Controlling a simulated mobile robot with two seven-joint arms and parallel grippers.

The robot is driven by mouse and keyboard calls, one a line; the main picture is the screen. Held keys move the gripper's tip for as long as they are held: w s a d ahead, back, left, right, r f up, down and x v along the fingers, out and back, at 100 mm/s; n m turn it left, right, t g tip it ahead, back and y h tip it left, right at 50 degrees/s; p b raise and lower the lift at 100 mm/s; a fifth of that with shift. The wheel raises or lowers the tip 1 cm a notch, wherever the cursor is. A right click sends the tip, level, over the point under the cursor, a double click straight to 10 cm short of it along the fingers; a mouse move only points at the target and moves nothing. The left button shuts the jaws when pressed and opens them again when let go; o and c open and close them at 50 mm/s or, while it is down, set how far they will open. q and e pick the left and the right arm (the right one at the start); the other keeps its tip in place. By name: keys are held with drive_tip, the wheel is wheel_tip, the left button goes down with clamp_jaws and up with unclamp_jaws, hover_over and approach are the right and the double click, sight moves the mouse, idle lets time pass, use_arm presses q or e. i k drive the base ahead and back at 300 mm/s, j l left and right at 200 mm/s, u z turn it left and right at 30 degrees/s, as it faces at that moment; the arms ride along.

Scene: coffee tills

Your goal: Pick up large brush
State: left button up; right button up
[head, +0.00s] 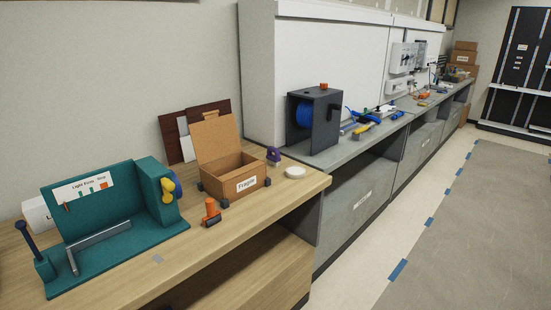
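I cannot make out a large brush with certainty in the head view. A dark blue rod with a round knob (28,237) stands tilted in a teal holder at the far left; I cannot tell what it is. It is at the left end of a teal fixture (110,257) on the wooden bench. A small orange and black object (211,212) stands upright on the bench right of the fixture; it is too small to identify. Neither of my grippers is in view.
The wooden bench (270,215) also holds an open cardboard box (240,178) labelled "Fragile" and a white disc (295,172). A grey bench beyond it carries a dark spool box (321,122) and several small tools. The floor (450,240) at right is clear.

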sight(274, 160)
drive_tip(key=i+l+u, duration=0.15)
drive_tip(key=u, duration=0.35)
drive_tip(key=l+u, duration=0.3)
drive_tip(key=u, duration=0.2)
drive_tip(key=i+l+u, duration=0.15)
drive_tip(key=l, duration=0.25)
drive_tip(key=l+u, duration=0.2)
drive_tip(key=l, duration=0.7)
drive_tip(key=i+l, duration=0.1)
drive_tip(key=l, duration=0.3)
drive_tip(key=i+u, duration=0.05)
